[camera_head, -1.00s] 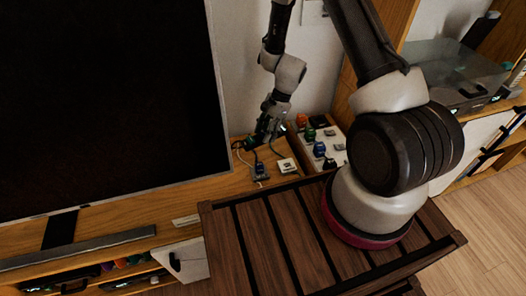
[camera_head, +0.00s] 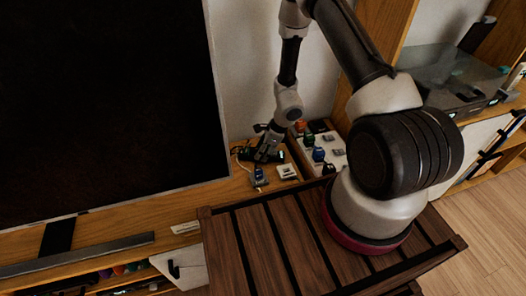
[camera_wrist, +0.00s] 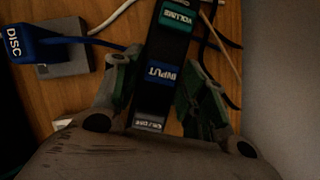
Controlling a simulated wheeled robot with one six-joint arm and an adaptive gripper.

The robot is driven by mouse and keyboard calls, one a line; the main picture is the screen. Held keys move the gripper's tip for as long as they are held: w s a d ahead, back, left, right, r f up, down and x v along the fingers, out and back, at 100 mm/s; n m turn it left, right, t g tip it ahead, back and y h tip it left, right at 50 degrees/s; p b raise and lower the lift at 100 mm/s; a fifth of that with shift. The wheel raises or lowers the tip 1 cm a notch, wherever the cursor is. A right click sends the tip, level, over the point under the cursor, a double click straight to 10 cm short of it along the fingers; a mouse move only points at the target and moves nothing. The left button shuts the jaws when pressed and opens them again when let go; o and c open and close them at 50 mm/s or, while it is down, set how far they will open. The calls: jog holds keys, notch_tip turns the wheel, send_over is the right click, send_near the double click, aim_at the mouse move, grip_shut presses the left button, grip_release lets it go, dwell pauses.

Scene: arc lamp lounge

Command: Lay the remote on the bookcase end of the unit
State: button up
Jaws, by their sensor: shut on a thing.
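The remote (camera_wrist: 165,45) is a long black bar with coloured labels reading VOLUME, INPUT and what looks like ON/OFF. In the wrist view it lies between the two fingers of my gripper (camera_wrist: 161,78), which is shut on it. In the head view my gripper (camera_head: 264,152) is low over the wooden unit top (camera_head: 222,188), just right of the big dark screen. The remote is small and dark there. I cannot tell whether it touches the wood. The unit runs on to a shelved part (camera_head: 482,165) at the right.
A blue plug marked DISC (camera_wrist: 40,42) sits beside my gripper, with loose cables around. A white board with several coloured knobs (camera_head: 322,152) stands to the right. A clear-lidded device (camera_head: 447,82) fills the right shelf. A dark slatted table (camera_head: 270,245) is in front.

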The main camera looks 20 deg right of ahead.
jog(key=shift+f, duration=0.2)
jog(key=o, duration=1.2)
jog(key=shift+r, duration=0.1)
jog(key=s+d+r+n, duration=0.2)
jog(key=r+n, duration=0.2)
jog(key=r, duration=0.8)
jog(key=s+d+r+n, duration=0.1)
jog(key=s+r+n, duration=0.15)
jog(key=r, duration=0.85)
jog(key=s+d+r+n, duration=0.15)
jog(key=r+n, duration=0.25)
jog(key=r, duration=0.8)
jog(key=s+d+r+n+h, duration=0.1)
jog(key=s+d+r+n, duration=0.2)
jog(key=s+r+n, duration=0.1)
jog(key=s+d+r+n+t+h, duration=0.1)
jog(key=s+d+r+n, duration=0.2)
jog(key=s+r, duration=0.3)
jog(key=s+d+r+n+t+h, duration=0.1)
jog(key=s+d+r+n, duration=0.3)
jog(key=s, duration=0.5)
jog(key=shift+r+n+h, duration=0.5)
jog(key=shift+r+n, duration=0.05)
jog(key=shift+r, duration=0.4)
